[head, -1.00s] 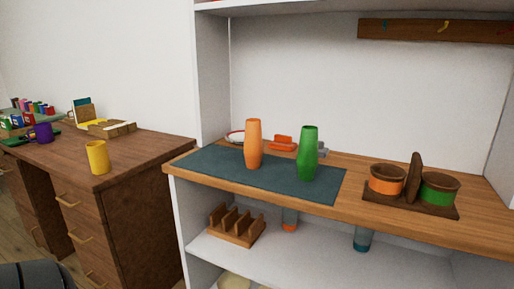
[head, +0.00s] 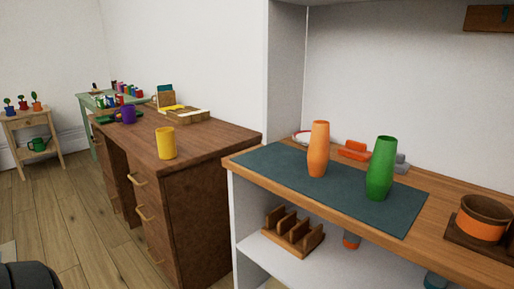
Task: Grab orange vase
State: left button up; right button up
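The orange vase (head: 318,150) stands upright on a dark teal mat (head: 262,161) on the wooden shelf top, in the right half of the head view. A green vase (head: 380,168) stands upright to its right on the same mat, apart from it. Neither gripper shows in the view. Nothing is touching the orange vase, and nothing hides its front.
A brown desk (head: 222,134) with a yellow mug (head: 166,143) stands left of the shelf. A wooden rack (head: 292,232) sits on the lower shelf. An orange-banded pot (head: 481,220) is at the right edge. Wooden floor (head: 80,225) at left is clear.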

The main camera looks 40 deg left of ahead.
aim_at(317, 157)
jog(key=u, duration=0.85)
jog(key=i+j+z, duration=0.1)
jog(key=j+z, duration=0.2)
jog(key=j, duration=0.4)
jog(key=j+z, duration=0.35)
jog(key=j, duration=0.35)
